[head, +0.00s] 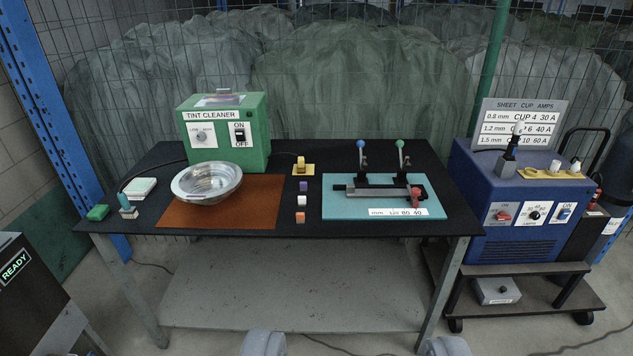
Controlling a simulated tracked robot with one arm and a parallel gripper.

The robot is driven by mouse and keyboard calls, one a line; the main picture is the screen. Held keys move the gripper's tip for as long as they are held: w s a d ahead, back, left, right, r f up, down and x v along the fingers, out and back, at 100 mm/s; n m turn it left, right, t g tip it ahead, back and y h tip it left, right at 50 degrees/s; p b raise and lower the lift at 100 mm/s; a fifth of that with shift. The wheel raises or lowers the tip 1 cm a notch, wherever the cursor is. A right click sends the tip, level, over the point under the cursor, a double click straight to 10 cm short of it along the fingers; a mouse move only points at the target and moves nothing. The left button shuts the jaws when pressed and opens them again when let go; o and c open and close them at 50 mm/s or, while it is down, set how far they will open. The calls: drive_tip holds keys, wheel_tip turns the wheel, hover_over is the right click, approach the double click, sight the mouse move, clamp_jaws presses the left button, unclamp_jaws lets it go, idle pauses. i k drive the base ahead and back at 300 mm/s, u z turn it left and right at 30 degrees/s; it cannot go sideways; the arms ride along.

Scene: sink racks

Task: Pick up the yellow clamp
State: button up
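A small yellow clamp (301,164) stands on a yellow base on the black table, right of the green tint cleaner box and near the table's back half. Its fine shape is too small to tell. My gripper (355,345) shows only as two grey fingertips at the bottom edge. They are far apart, with nothing between them. The gripper is well in front of the table, apart from the clamp.
On the black table (275,220) are a green machine (222,133), a steel bowl (207,182) on an orange mat (262,215), several small blocks, and a teal board (345,206) with a jig. A blue welder (520,205) on a cart stands right.

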sight(301, 167)
drive_tip(key=u, duration=0.1)
drive_tip(key=i, duration=1.3)
drive_tip(key=u, duration=0.35)
drive_tip(key=i, duration=1.45)
drive_tip(key=u, duration=0.15)
